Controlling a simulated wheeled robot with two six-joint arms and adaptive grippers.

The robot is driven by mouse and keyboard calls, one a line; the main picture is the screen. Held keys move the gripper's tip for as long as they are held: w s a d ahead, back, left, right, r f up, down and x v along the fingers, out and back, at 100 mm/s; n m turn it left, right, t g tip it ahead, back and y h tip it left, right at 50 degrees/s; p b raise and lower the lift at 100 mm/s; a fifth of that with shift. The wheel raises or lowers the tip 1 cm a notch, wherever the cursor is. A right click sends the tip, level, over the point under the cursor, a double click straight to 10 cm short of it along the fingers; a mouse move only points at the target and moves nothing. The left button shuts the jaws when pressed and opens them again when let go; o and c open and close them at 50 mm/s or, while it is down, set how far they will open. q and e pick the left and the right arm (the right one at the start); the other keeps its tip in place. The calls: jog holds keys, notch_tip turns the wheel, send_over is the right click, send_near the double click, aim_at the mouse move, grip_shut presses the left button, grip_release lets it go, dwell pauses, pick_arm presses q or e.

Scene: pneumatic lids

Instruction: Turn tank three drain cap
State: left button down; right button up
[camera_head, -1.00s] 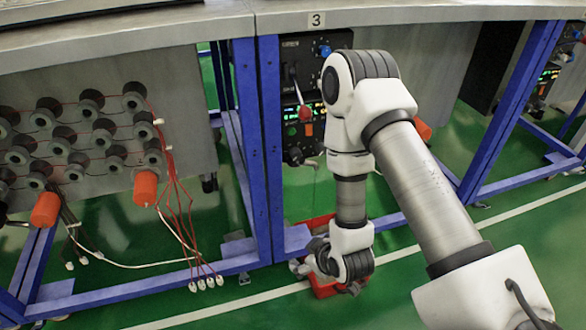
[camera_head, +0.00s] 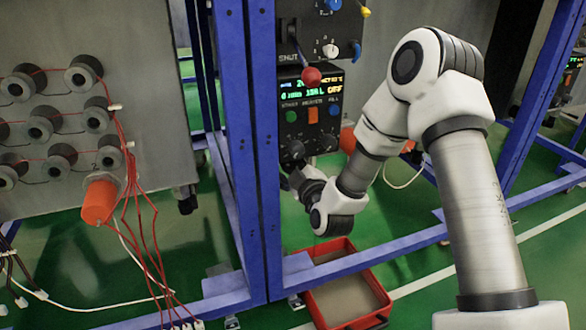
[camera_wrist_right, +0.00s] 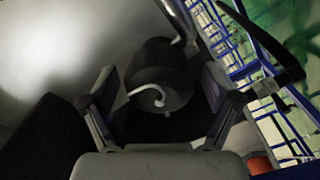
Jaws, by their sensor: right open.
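In the right wrist view a dark round cap (camera_wrist_right: 160,62) with a pale curved wire or hook in front lies between the two fingers of my right gripper (camera_wrist_right: 160,88). It looks like the drain cap. The fingers are spread on either side of it; I cannot tell whether they touch it. In the head view my right gripper (camera_head: 292,180) is just below the black control panel (camera_head: 311,98), and I cannot make out the cap there. My left gripper is not in view.
A red tray (camera_head: 362,321) stands on the green floor below my right gripper. A blue frame post (camera_head: 262,150) is close left of the gripper. A grey board with spools and an orange cylinder (camera_head: 100,200) is at left. The panel has a red-knobbed lever (camera_head: 311,76).

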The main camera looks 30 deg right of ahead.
jog(key=c, duration=1.1)
jog(key=shift+c, duration=0.2)
jog(key=shift+r+m+p, duration=0.1)
jog(key=shift+m+p, duration=0.95)
jog(key=shift+m, duration=0.25)
jog(key=m+p, duration=0.1)
jog(key=m, duration=0.2)
jog(key=shift+m+p, duration=0.3)
jog(key=shift+p, duration=0.05)
jog(key=m+p, duration=0.1)
jog(key=m, duration=0.2)
jog(key=shift+m, duration=0.3)
jog(key=shift+m+p, duration=0.45)
jog(key=shift+m, duration=1.35)
